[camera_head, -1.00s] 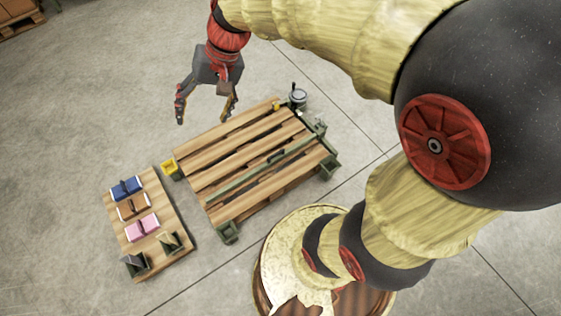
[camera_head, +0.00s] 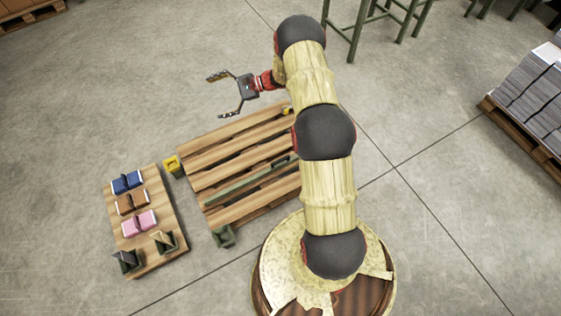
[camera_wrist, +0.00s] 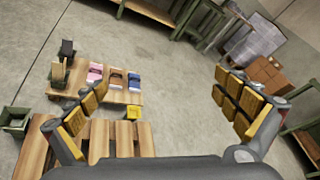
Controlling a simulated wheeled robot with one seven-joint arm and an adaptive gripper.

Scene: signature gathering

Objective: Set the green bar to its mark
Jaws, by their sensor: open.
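The green bar (camera_head: 240,183) lies across the slatted wooden pallet (camera_head: 210,152), with a small dark grip (camera_head: 281,163) on top of it. My arm hides the bar's right end. I cannot make out the bar's mark. My gripper (camera_head: 219,95) is open and empty, beyond the pallet's far edge and well apart from the bar, its fingers pointing left. In the wrist view the spread fingers (camera_wrist: 160,82) show with nothing between them; pallet slats show at lower left, but the bar is not visible there.
A smaller board (camera_head: 168,212) at left holds blue (camera_head: 126,183), brown (camera_head: 132,202) and pink (camera_head: 139,223) blocks and two green holders. A yellow box (camera_head: 172,166) stands at the pallet's left corner. Paper stacks (camera_head: 530,90) are far right.

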